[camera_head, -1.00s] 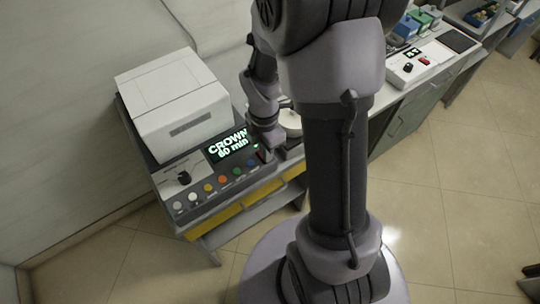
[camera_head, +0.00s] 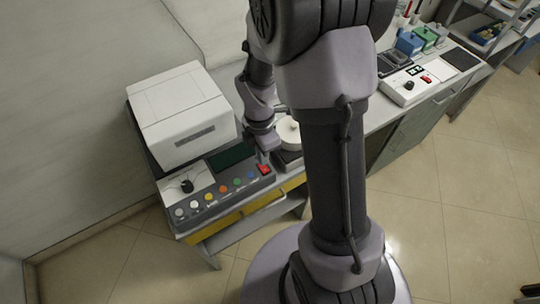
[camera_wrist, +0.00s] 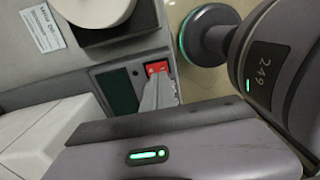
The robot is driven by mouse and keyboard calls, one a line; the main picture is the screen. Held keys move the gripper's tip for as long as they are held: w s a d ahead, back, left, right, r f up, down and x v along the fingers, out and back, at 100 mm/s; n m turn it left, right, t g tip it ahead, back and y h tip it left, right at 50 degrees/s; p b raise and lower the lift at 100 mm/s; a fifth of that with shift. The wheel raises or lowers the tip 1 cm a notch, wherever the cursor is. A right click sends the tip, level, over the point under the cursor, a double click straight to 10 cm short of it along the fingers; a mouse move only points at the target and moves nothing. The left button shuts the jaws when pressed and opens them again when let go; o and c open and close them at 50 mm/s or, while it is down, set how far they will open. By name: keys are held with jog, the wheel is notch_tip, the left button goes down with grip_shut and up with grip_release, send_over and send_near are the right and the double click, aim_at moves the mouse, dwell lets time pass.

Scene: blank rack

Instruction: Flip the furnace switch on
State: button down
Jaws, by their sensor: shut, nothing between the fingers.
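The furnace is a white box (camera_head: 180,110) with a dark control panel (camera_head: 230,199) in front. The panel holds a dark, blank display (camera_head: 231,157), a black knob (camera_head: 187,186) and a row of coloured buttons. The red furnace switch (camera_head: 265,170) sits at the panel's right end, and it also shows in the wrist view (camera_wrist: 157,68). My gripper (camera_head: 261,157) is shut and empty, its tips at or just above the switch; contact cannot be told. In the wrist view the grey fingers (camera_wrist: 158,88) partly cover the switch.
A white round device (camera_head: 288,132) stands close right of the switch, beside my gripper. Farther right, a white unit (camera_head: 409,88) with its own red switch (camera_head: 427,79) sits on the bench. Floor is open in front.

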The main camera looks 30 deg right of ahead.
jog(key=r, duration=0.3)
jog(key=shift+s+d+r, duration=0.15)
jog(key=shift+d+r, duration=0.05)
jog(key=shift+d, duration=0.2)
notch_tip(320, 180, up, 6)
jog(key=p, duration=0.3)
send_over(266, 170)
jog(key=w, duration=0.1)
jog(key=shift+w+r, duration=0.25)
jog(key=shift+r, duration=0.3)
jog(key=shift+r, duration=0.1)
jog(key=shift+g, duration=0.4)
jog(key=f+b, duration=0.1)
jog(key=f, duration=0.3)
jog(key=f+b, duration=0.2)
jog(key=f, duration=0.3)
jog(key=s+f+b, duration=0.1)
jog(key=f, duration=0.3)
jog(key=shift+f+b, duration=0.2)
jog(key=shift+b, duration=0.15)
jog(key=shift+f, duration=0.3)
